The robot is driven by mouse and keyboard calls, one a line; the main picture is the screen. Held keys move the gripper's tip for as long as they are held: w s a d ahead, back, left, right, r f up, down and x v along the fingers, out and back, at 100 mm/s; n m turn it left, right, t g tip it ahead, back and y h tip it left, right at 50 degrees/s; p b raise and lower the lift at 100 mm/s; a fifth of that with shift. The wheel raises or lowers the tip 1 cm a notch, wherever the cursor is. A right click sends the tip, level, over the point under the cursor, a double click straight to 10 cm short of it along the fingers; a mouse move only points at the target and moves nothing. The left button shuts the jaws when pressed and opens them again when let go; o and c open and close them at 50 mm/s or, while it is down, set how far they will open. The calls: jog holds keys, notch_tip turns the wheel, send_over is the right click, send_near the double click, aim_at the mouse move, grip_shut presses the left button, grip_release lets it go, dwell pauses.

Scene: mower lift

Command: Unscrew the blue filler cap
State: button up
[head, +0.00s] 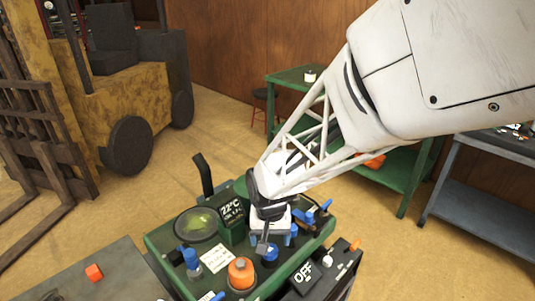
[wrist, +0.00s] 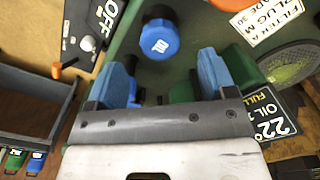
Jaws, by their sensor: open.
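The blue filler cap (wrist: 158,40) is round with a white mark on its top and sits on the green machine deck (wrist: 185,22) in the wrist view. In the head view a blue cap (head: 269,254) shows just below my gripper (head: 273,240), partly covered by it. My gripper (wrist: 165,75) is open in the wrist view, with one blue finger to each side of the picture. The cap lies beyond the fingertips, roughly between their lines, and no finger touches it there. Nothing is held.
An orange cap (head: 241,274) and another blue fitting (head: 190,257) stand on the deck to the left. Green (head: 400,180) and grey (head: 480,205) benches stand behind.

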aim_at(270, 249)
jog(key=shift+f, duration=2.3)
jog(key=c, duration=1)
jog(key=o, duration=1)
jog(key=shift+m, duration=0.3)
jog(key=m, duration=0.5)
jog(key=shift+m, duration=0.4)
